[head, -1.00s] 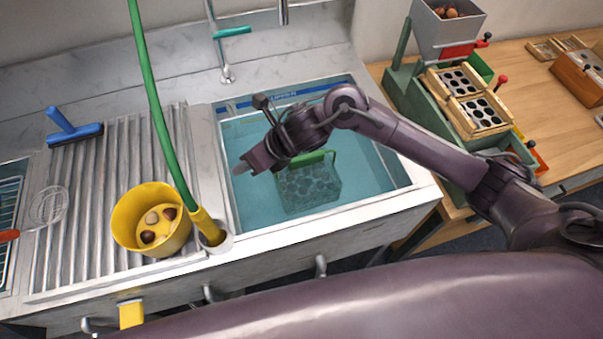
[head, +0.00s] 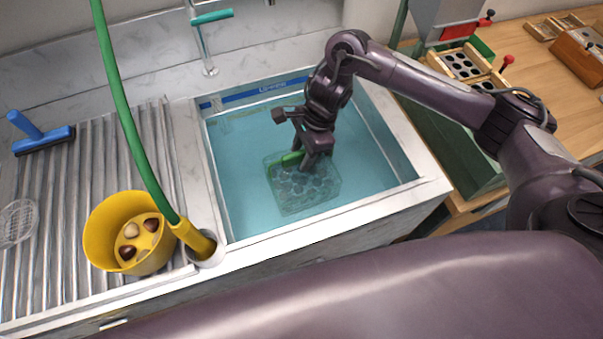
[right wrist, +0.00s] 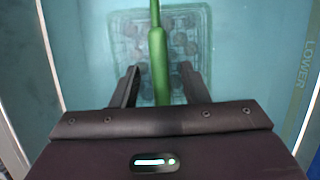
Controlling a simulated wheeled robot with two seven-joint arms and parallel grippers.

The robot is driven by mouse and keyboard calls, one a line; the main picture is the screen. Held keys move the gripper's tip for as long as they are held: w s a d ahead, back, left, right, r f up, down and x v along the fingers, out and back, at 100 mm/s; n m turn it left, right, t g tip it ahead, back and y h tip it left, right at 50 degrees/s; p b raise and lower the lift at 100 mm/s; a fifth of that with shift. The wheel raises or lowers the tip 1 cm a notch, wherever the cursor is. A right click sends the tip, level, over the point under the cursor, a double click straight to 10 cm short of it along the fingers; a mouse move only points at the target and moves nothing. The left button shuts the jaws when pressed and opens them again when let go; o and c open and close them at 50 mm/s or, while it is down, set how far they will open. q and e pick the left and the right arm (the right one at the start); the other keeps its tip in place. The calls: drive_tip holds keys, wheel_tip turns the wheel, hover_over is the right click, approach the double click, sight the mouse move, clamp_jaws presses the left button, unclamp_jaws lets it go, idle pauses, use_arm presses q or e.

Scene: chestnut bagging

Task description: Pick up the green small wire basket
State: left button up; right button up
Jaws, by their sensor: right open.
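The green small wire basket (head: 303,190) sits in the water of the sink, with dark round things inside it. Its green handle (head: 287,161) stands up over it. In the right wrist view, the handle (right wrist: 158,55) runs between the two fingers, and the basket's mesh (right wrist: 125,48) lies beyond. My right gripper (head: 309,168) points down over the basket. In the right wrist view, the right gripper (right wrist: 159,88) is open, with a gap on both sides of the handle. My left gripper is not in view.
The sink's front rim (head: 335,212) and side walls surround the basket. A yellow pot (head: 100,238) with chestnuts stands on the ribbed drainboard (head: 75,190) at left, beside a green hose (head: 134,130). A green sorting machine (head: 455,145) stands right of the sink.

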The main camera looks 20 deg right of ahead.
drive_tip(key=shift+x, duration=1)
clamp_jaws()
drive_tip(key=shift+w+r, duration=0.1)
idle(0.6)
